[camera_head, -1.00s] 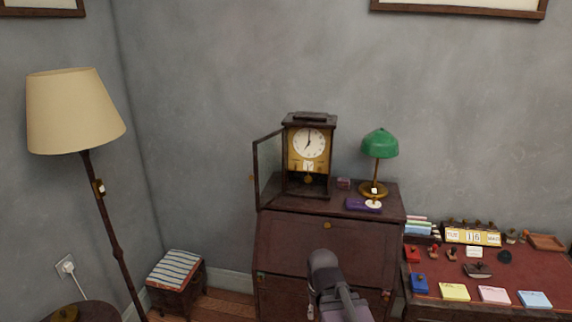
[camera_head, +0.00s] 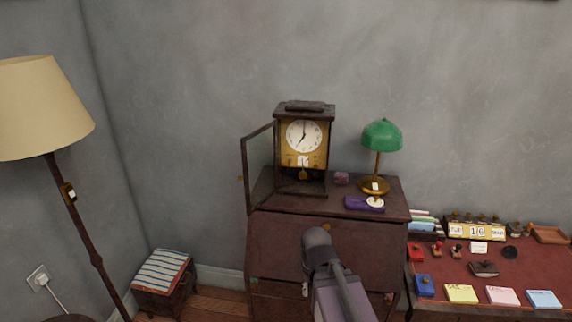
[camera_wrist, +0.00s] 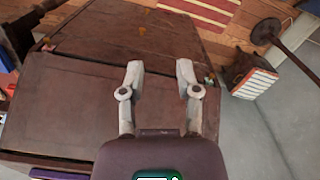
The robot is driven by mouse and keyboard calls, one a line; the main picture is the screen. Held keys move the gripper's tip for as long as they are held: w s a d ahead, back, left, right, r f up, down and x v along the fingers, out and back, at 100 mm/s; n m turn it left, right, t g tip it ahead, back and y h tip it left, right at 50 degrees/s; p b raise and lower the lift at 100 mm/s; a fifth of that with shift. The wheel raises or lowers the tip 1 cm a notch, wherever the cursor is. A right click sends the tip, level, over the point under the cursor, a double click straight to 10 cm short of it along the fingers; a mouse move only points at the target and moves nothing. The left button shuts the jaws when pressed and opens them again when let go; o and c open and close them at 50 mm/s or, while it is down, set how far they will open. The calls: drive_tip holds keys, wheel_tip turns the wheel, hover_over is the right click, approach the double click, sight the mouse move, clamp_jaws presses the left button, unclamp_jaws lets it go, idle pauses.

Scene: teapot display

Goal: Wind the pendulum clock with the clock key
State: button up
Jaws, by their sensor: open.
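The pendulum clock (camera_head: 304,150) stands upright on top of a dark wooden bureau (camera_head: 325,248). Its white dial and the brass pendulum below it show, and its glass door (camera_head: 259,168) hangs open to the left. I cannot make out a clock key in either view. A flat purple item (camera_head: 356,203) with a white disc lies on the bureau top, right of the clock. In the wrist view, my gripper (camera_wrist: 159,66) is open and empty, with its two fingers apart over the bureau's brown surface. In the head view, my arm is in front of the bureau, lower than the clock.
A green-shaded lamp (camera_head: 381,138) and a small reddish box (camera_head: 341,178) stand right of the clock. A desk (camera_head: 460,272) with stamps, note pads and a calendar is at right. A floor lamp (camera_head: 70,200) and a striped stool (camera_head: 162,272) are at left.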

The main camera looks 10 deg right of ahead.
drive_tip(key=shift+d, duration=0.1)
drive_tip(key=w+d+n+t+h, duration=0.3)
drive_tip(key=w+d+n+h, duration=0.15)
drive_tip(key=w, duration=0.45)
drive_tip(key=n+t+h+b, duration=0.1)
drive_tip(key=n+t+b, duration=0.2)
drive_tip(key=n+t, duration=1.8)
approach(289, 163)
drive_tip(key=s+a+r+n+g, duration=0.2)
drive_tip(key=s+r+n+g, duration=0.3)
drive_tip(key=n+g, duration=0.1)
drive_tip(key=shift+s+a+n+g, duration=0.25)
drive_tip(key=shift+a+n+g, duration=0.1)
drive_tip(key=shift+n+g, duration=0.1)
drive_tip(key=shift+w+r, duration=0.15)
drive_tip(key=x, duration=1.3)
drive_tip(key=shift+w+d, duration=0.2)
